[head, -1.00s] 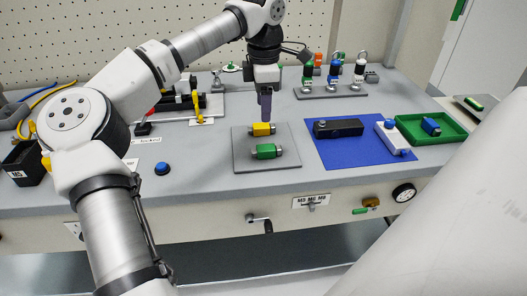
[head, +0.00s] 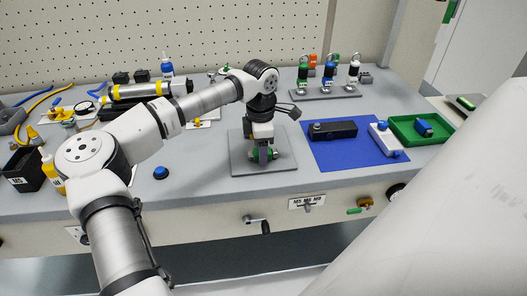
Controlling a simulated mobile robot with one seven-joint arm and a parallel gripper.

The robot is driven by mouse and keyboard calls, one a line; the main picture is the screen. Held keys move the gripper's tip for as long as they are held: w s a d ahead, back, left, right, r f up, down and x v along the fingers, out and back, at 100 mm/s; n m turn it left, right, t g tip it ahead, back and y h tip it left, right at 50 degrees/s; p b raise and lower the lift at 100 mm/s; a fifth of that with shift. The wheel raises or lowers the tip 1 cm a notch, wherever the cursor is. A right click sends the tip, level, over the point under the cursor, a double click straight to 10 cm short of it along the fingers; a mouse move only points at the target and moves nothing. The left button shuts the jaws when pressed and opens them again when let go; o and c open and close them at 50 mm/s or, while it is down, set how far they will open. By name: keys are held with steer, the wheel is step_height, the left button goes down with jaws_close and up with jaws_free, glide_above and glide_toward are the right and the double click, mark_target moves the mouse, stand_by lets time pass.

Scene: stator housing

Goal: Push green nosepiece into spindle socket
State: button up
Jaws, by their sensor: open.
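The green nosepiece (head: 273,154) lies on the grey square plate (head: 284,169) near the table's front, its middle partly covered by my gripper. My gripper (head: 264,157) points down over it with open fingers; contact cannot be told. A yellow nosepiece is hidden behind my gripper. A grey cylinder with yellow bands (head: 136,92) lies at the back left, partly behind my arm; I cannot make out a spindle socket on it.
Right of the plate, a blue mat (head: 349,155) bears a black block (head: 333,129) and a white block (head: 384,138). A green tray (head: 402,122) holds a blue part. Tools with rings stand on a rack behind (head: 326,93). A blue button (head: 161,172) sits left.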

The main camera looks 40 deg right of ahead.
steer(key=c, duration=1.2)
steer(key=shift+o, duration=0.2)
